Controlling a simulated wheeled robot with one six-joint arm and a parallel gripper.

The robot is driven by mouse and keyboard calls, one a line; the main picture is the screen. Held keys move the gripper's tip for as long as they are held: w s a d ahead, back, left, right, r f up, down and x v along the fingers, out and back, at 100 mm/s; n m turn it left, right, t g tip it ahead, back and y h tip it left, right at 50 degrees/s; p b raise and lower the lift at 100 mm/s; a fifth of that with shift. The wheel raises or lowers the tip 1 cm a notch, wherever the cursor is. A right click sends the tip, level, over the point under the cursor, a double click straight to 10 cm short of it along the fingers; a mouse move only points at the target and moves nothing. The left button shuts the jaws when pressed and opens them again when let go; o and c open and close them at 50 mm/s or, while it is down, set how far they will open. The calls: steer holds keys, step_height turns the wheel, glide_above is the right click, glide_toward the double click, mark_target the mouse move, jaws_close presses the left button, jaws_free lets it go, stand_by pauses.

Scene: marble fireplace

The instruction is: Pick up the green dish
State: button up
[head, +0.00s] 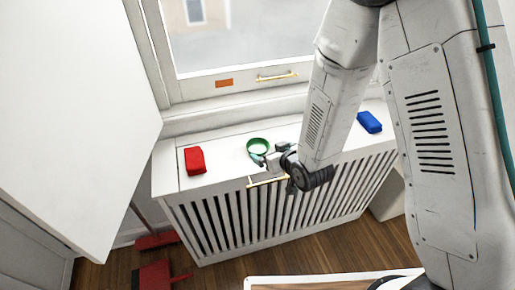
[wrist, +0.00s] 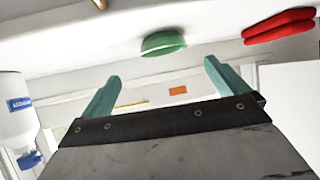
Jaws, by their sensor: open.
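The green dish (head: 258,150) is a small round dish on the white radiator cover (head: 222,174) below the window. It also shows in the wrist view (wrist: 163,42), beyond the gap between my fingertips. My gripper (head: 270,155) is at the near side of the dish, low by the cover's front edge. Its two teal fingers are apart with nothing between them in the wrist view (wrist: 162,71). The dish looks clear of both fingers there.
A red item (head: 195,161) lies left of the dish and a blue item (head: 369,122) lies to the right, behind my arm. A brass handle (head: 267,181) is on the cover's front. A white bottle (wrist: 15,112) shows in the wrist view. The window (head: 235,37) stands behind.

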mark_target(256, 146)
steer(key=shift+a+f, duration=0.2)
steer(key=shift+f, duration=0.15)
steer(key=x, duration=0.7)
steer(key=shift+w+a+f, duration=0.1)
steer(key=shift+a+f, duration=0.05)
steer(key=shift+a, duration=0.1)
steer(key=c, duration=1.1)
